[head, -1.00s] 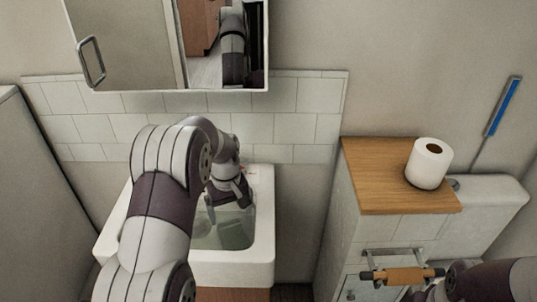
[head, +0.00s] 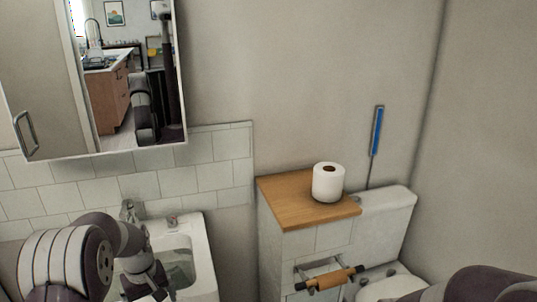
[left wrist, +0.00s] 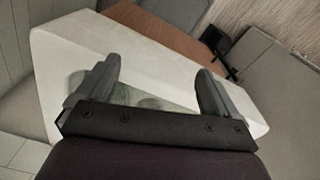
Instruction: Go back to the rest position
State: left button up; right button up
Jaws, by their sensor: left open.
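My left arm comes in at the lower left of the head view and bends over the white sink (head: 205,275). My left gripper (head: 150,286) hangs at the sink's basin near the bottom edge of the picture, with its lower part cut off. In the left wrist view my left gripper (left wrist: 158,68) has its two fingers wide apart with nothing between them. The white sink rim (left wrist: 90,35) and greenish basin lie beyond the fingers. My right arm shows only as a link at the lower right of the head view; its gripper is out of frame.
A mirrored cabinet (head: 165,80) hangs above the sink. A wooden-topped ledge (head: 285,195) holds a toilet paper roll (head: 328,185). A wooden roll holder (head: 330,279) sticks out below. A toilet (head: 390,225) and a blue-handled brush (head: 377,130) are at the right.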

pick_arm(q)
jog(key=s+d+r+m+p, duration=0.3)
jog(key=s+d+r, duration=0.1)
jog(key=s, duration=0.4)
jog(key=s+d+r+m+p, duration=0.3)
jog(key=s+d+r+m, duration=0.1)
jog(key=s, duration=0.5)
jog(key=shift+s+d+r+t+p, duration=0.2)
jog(key=shift+d+r+t+p, duration=0.15)
jog(key=shift+d, duration=0.25)
pick_arm(e)
notch_tip(320, 180, up, 6)
jog(key=w, duration=0.1)
jog(key=shift+r, duration=0.15)
jog(key=shift+w, duration=0.15)
